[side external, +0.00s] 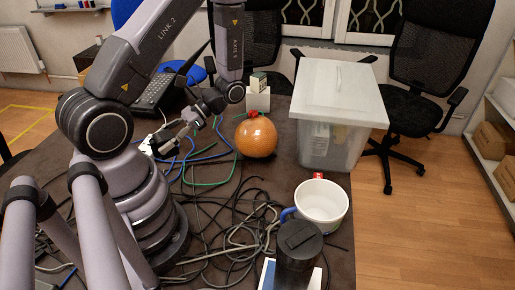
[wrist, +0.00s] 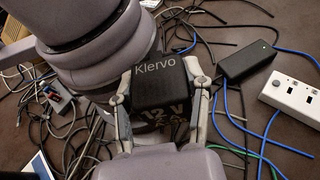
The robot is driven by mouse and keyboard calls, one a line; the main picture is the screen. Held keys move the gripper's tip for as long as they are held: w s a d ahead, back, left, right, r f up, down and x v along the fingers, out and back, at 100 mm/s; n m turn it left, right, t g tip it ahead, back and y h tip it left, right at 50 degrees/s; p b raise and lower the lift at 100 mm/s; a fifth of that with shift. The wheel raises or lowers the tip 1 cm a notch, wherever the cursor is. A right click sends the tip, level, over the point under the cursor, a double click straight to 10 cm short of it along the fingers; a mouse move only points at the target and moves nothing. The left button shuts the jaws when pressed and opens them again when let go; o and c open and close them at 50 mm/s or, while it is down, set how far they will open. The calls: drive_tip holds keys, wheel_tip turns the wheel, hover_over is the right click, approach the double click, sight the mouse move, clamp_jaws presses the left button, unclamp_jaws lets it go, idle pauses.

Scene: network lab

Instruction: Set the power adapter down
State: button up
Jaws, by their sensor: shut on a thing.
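The power adapter (wrist: 160,82) is a black block marked "Klervo" and "12 V". In the wrist view it sits between the two fingers of my gripper (wrist: 160,98), which is shut on it. In the side view my gripper (side external: 184,130) is low over the left part of the dark table, near the cables. The adapter is small and dark there, and I cannot tell whether it touches the table.
A black power brick (wrist: 247,62) and a white power strip (wrist: 292,97) lie right of the adapter. Tangled cables (side external: 215,235) cover the near table. An orange ball-like object (side external: 256,138), a lidded plastic bin (side external: 338,148) and a mug (side external: 322,205) stand further right.

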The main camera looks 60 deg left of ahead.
drive_tip(key=w+d+n+t+h, duration=0.3)
drive_tip(key=d+n+h, duration=0.4)
drive_tip(key=d+h, duration=0.15)
drive_tip(key=n+t+h, duration=0.4)
drive_tip(key=n+t, duration=1.1)
drive_tip(key=t, duration=0.1)
hover_over(268, 190)
wheel_tip(268, 190, down, 16)
drive_tip(key=shift+r, duration=0.2)
drive_tip(key=shift+f, duration=0.15)
drive_tip(key=o, duration=1.2)
